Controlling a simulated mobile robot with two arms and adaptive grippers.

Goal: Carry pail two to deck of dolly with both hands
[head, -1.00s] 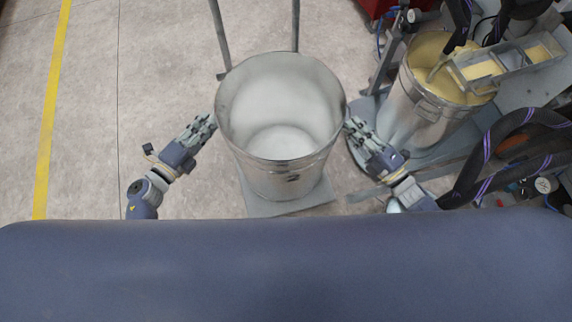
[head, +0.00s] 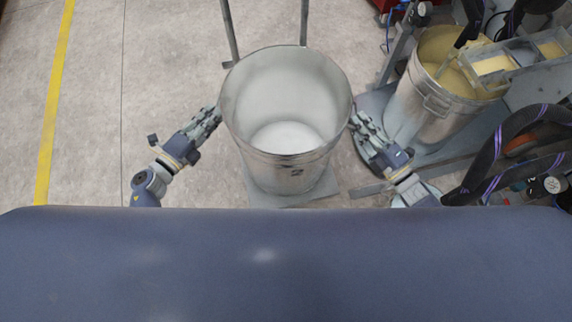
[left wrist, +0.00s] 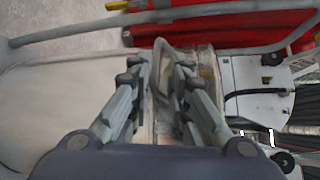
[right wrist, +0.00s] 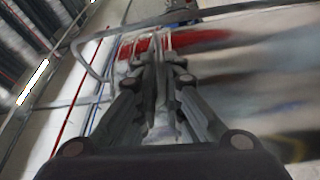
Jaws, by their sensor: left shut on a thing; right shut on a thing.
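Pail two (head: 290,166) is a large, open-topped metal pail with a pale inside and a dark 2 on its near side. It is upright between my two grippers. My left gripper (head: 216,114) is shut on its left side, and my right gripper (head: 355,122) is shut on its right side. In the left wrist view the fingers close around a metal handle (left wrist: 162,58). The grey dolly deck (head: 318,196) shows below and around the pail's base, with two upright posts (head: 229,35) behind. I cannot tell whether the pail touches the deck.
A second metal pail (head: 425,108) with yellowish contents stands at the right under the coater (head: 510,62). Dark hoses (head: 500,150) run close to my right arm. A yellow floor line (head: 52,110) lies at the left, with clear floor beside it.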

